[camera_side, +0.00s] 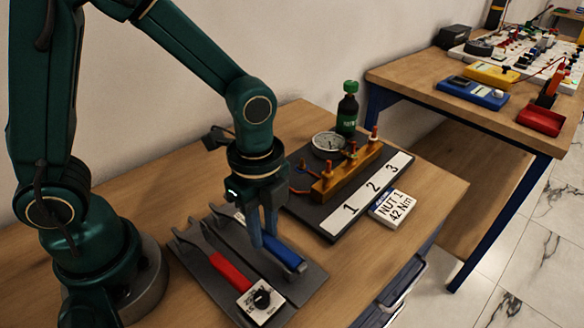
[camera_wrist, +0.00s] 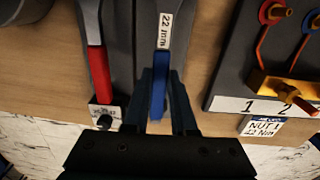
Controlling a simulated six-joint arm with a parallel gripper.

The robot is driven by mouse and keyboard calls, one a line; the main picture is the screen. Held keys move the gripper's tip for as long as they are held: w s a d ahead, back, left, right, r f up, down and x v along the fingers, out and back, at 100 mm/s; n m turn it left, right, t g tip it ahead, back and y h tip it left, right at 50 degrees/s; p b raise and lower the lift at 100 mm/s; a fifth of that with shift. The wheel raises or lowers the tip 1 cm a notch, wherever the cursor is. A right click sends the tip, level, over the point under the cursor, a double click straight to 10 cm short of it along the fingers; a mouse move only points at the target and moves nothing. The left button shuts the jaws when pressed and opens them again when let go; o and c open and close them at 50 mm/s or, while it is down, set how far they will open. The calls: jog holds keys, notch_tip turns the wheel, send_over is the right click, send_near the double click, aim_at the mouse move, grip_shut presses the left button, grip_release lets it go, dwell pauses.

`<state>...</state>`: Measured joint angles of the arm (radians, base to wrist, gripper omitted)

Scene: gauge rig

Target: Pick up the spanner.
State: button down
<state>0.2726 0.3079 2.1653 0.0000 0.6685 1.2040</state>
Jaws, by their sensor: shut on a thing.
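The blue-handled spanner (camera_side: 289,260) lies along a dark tray (camera_side: 308,281) in the side view. In the wrist view its blue handle (camera_wrist: 158,98) runs up the middle to a grey shank labelled 22 mm. My gripper (camera_side: 264,243) points down over it and is shut on the blue handle, with one finger on each side. In the wrist view my gripper (camera_wrist: 160,85) straddles the handle. I cannot tell whether the spanner is clear of the tray. The fingers hide part of the handle.
A red-handled tool (camera_side: 228,270) lies to the left, with a white dial box (camera_side: 261,299) at its end.

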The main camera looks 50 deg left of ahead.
jog(key=shift+r, duration=0.15)
dwell(0.4)
jog(key=shift+r, duration=0.2)
jog(key=r, duration=0.2)
jog(key=a+r, duration=0.1)
jog(key=r, duration=0.1)
jog(key=s+a+r, duration=0.1)
jog(key=a+r, duration=0.5)
jog(key=a, duration=0.4)
jog(key=shift+a+r, duration=0.15)
jog(key=shift+a, duration=0.2)
jog(key=c, duration=1.5)
grip_release()
grip_shut()
